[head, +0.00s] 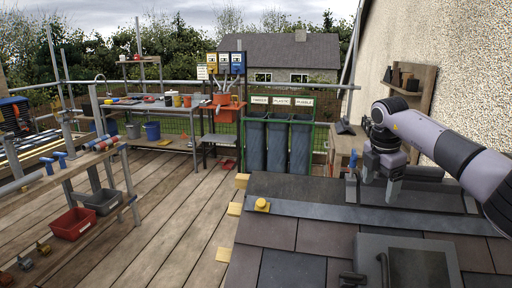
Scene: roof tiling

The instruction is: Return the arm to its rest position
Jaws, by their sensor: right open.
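My right arm (440,142) comes in from the right edge and reaches over the slate roof. Its gripper (378,190) points down, with its two fingers apart and nothing visible between them. The fingertips are close above the dark upper part of the roof (300,187), near the grey metal strip (330,216); I cannot tell whether they touch it. My left gripper does not show.
A yellow-topped knob (262,205) sits at the roof's left edge. A grey hatch-like panel (405,262) lies in front. Three bins (278,143) stand behind the roof. A bench with a red crate (73,223) is at left. The plank floor (165,215) between is mostly clear.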

